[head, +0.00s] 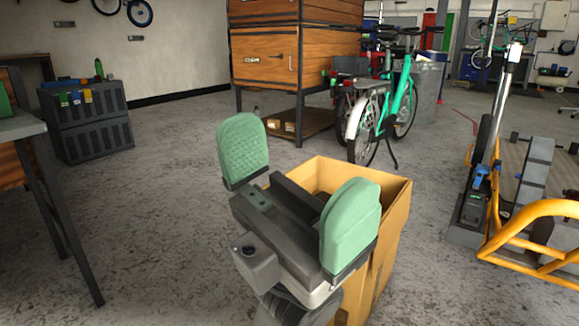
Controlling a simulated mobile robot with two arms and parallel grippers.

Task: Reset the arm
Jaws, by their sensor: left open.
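My left gripper (297,186) is in the lower middle of the head view. It has a dark grey body and two green padded fingers spread wide apart. Nothing shows between the fingers. Behind and partly under it stands an open-topped cardboard box (394,215). The gripper overlaps the box's near left side in the picture, and I cannot tell whether they touch. The gripper hides much of the box's opening, and I cannot tell what is inside. My right gripper is not in view.
A table (17,127) stands at the left edge, near a dark grey crate (95,140) with small items on top. Behind the box are a wooden cabinet (264,55) and a green bicycle (398,100). Floor at left is clear.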

